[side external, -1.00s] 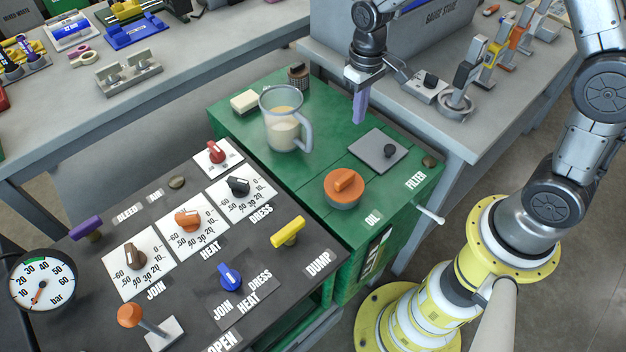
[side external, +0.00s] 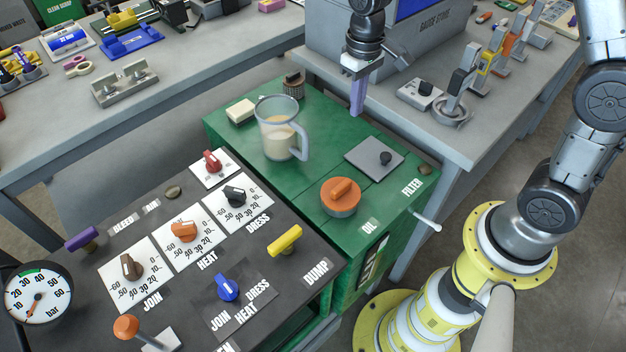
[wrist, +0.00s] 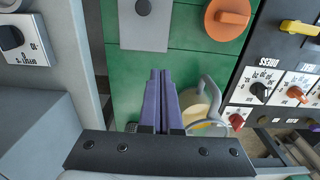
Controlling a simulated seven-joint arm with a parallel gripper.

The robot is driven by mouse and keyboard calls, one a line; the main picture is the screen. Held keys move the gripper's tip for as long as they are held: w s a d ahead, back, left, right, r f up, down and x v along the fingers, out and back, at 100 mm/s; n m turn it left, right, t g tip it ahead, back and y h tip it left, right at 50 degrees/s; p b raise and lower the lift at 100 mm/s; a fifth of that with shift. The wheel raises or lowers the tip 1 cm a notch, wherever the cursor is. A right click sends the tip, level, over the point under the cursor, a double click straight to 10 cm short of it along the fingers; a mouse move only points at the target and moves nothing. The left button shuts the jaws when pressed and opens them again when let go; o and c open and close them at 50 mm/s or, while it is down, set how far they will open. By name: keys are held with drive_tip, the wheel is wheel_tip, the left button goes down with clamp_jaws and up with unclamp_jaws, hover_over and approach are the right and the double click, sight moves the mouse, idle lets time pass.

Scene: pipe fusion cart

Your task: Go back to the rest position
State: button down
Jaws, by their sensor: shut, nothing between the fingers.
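My gripper (side external: 357,97) is shut and empty, its purple fingers pointing down above the back right part of the green cart top (side external: 318,165). In the wrist view the two fingers (wrist: 160,75) lie side by side over the green top. A clear jug (side external: 281,128) with a pale liquid stands on the cart, to the left of the fingers in the side view and apart from them. It also shows in the wrist view (wrist: 213,95), just right of the fingers.
The cart carries a grey plate with a black knob (side external: 374,158), an orange oil cap (side external: 340,197) and a pale block (side external: 241,110). A dark panel (side external: 185,290) with dials and levers is in front. A grey cabinet (side external: 400,50) stands behind my gripper on a bench.

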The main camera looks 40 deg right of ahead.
drive_tip(key=s+d+r+t, duration=0.1)
drive_tip(key=s+r+t, duration=0.45)
drive_tip(key=r, duration=0.75)
drive_tip(key=s, duration=1.6)
drive_tip(key=shift+s+d+f, duration=0.2)
drive_tip(key=shift+s+d, duration=0.05)
drive_tip(key=shift+d, duration=0.05)
